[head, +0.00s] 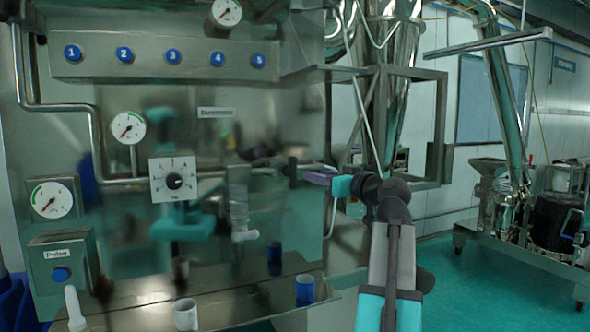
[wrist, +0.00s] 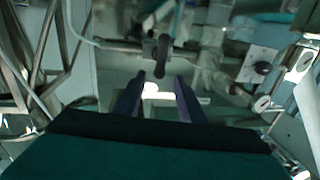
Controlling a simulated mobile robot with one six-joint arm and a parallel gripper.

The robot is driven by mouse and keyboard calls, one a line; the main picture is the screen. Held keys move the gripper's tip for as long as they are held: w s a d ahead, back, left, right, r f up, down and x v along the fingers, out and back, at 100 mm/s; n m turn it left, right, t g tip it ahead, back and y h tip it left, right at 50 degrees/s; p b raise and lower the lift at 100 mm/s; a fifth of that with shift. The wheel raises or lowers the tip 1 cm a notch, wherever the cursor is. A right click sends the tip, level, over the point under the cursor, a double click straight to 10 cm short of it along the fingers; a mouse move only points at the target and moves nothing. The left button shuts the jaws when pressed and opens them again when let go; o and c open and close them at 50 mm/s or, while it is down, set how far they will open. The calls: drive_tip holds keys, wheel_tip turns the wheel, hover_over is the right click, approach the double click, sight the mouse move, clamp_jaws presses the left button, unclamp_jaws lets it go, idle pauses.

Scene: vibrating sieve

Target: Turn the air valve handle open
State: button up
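The air valve handle (head: 292,169) is a small dark lever on the metal pipe at the right side of the steel panel. In the wrist view the black handle (wrist: 163,54) is upright in the picture, just ahead of my fingertips and roughly centred between them. My gripper (head: 308,176) has purple fingers and reaches in from the right, close to the handle. In the wrist view my gripper (wrist: 158,78) is open, with a clear gap between its fingers. I cannot tell whether the handle's near end lies between the tips; no grip on it shows.
The panel carries a dial knob (head: 174,182), a pressure gauge (head: 127,127), numbered blue buttons (head: 124,54) and a Pulse box (head: 62,262). A white mug (head: 185,314) and a blue cup (head: 305,289) stand on the ledge below. A steel frame (head: 440,125) stands behind my arm.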

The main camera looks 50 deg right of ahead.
sight(295, 170)
drive_tip(key=w+p, duration=0.1)
drive_tip(key=w, duration=0.3)
drive_tip(key=w+d+p, duration=0.1)
drive_tip(key=w, duration=0.3)
drive_tip(key=w+d+p, duration=0.1)
drive_tip(key=w, duration=0.3)
drive_tip(key=shift+w+d+p, duration=0.2)
drive_tip(key=shift+w+p, duration=0.1)
drive_tip(key=shift+p, duration=0.05)
